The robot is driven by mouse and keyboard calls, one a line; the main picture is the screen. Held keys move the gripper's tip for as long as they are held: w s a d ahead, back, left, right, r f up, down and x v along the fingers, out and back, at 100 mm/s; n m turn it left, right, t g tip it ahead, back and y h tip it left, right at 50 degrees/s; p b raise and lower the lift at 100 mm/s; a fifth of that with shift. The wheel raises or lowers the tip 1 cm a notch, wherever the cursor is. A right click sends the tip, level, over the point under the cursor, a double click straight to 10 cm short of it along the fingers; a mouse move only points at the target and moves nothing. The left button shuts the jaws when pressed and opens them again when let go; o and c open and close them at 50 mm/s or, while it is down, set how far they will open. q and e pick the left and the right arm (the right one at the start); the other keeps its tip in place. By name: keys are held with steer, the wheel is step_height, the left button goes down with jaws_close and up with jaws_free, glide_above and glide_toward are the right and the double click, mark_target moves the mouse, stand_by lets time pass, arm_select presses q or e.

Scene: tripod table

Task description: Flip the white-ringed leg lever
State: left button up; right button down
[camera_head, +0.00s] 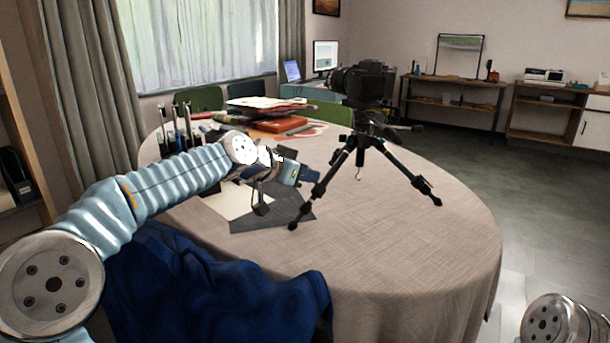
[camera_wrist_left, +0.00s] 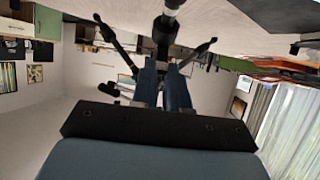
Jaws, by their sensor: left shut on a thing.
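A black tripod (camera_head: 362,140) stands on the round table with a camera (camera_head: 362,82) on top. Its legs spread, and a clamp with a lever sits partway down the near left leg (camera_head: 305,208). My left gripper (camera_head: 312,175) reaches that leg from the left, at the clamp's height, and is shut on the lever there. In the left wrist view my gripper (camera_wrist_left: 166,88) has its two blue fingers close together against the dark leg (camera_wrist_left: 166,32). The fingers hide the lever, and I cannot make out its white ring. My right gripper is out of view.
The table (camera_head: 400,240) has a beige cloth. A dark sheet (camera_head: 270,217) and a pale paper (camera_head: 228,203) lie under my left gripper. The table's right side is clear. A blue cloth (camera_head: 210,285) is at the front.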

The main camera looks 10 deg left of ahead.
arm_select(q)
steer(key=shift+w+d+r, duration=0.1)
steer(key=shift+w+r, duration=0.05)
steer(key=shift+r, duration=0.05)
stand_by(0.3)
steer(key=o, duration=0.5)
stand_by(0.3)
steer(key=shift+s+a+r+p, duration=0.2)
steer(key=shift+s+a+r, duration=0.2)
steer(key=shift+r, duration=0.4)
steer(key=shift+s+a+r+p, duration=0.2)
steer(key=shift+s+a+r, duration=0.1)
steer(key=shift+s+r, duration=0.4)
steer(key=shift+s+a+r+p, duration=0.2)
steer(key=shift+s+a+r, duration=0.15)
steer(key=shift+r, duration=0.55)
